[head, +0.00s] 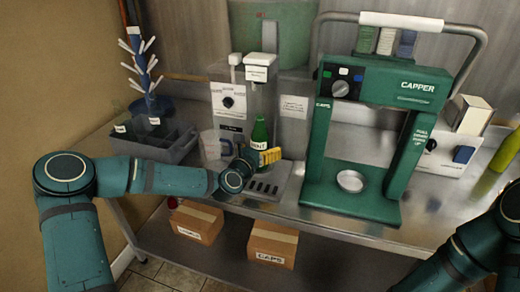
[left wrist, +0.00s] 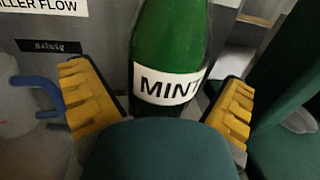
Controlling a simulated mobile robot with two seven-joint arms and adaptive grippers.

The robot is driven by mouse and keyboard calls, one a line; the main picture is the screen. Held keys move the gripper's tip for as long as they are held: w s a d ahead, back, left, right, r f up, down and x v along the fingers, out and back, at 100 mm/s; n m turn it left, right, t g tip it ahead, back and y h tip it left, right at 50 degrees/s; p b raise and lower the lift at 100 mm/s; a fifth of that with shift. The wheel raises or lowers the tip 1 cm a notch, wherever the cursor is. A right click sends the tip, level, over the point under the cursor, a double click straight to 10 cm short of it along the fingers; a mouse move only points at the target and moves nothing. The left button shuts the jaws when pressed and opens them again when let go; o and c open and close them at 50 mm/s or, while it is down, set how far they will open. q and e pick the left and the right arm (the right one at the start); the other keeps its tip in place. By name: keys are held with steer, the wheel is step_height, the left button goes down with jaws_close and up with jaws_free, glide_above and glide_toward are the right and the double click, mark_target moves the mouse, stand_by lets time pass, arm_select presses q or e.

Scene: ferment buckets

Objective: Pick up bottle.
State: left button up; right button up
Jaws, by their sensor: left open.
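A green bottle (head: 260,132) with a white label stands upright on the filler's drip tray in the head view. In the left wrist view the bottle (left wrist: 170,45) fills the middle, and its label reads "MINT". My left gripper (head: 258,160) is in front of the bottle's lower part. In the left wrist view my left gripper (left wrist: 161,105) is open, with one yellow-padded finger on each side of the bottle and a gap at each side. The bottle's base is hidden behind my gripper. My right gripper is out of view.
The filler machine (head: 229,98) stands behind the bottle, with a clear jug (head: 210,144) to its left. A green capper (head: 385,82) stands to the right on the steel bench (head: 283,209). Cardboard boxes (head: 272,243) lie below.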

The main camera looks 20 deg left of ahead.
arm_select(q)
steer(key=c, duration=1.4)
steer(key=shift+r, duration=0.1)
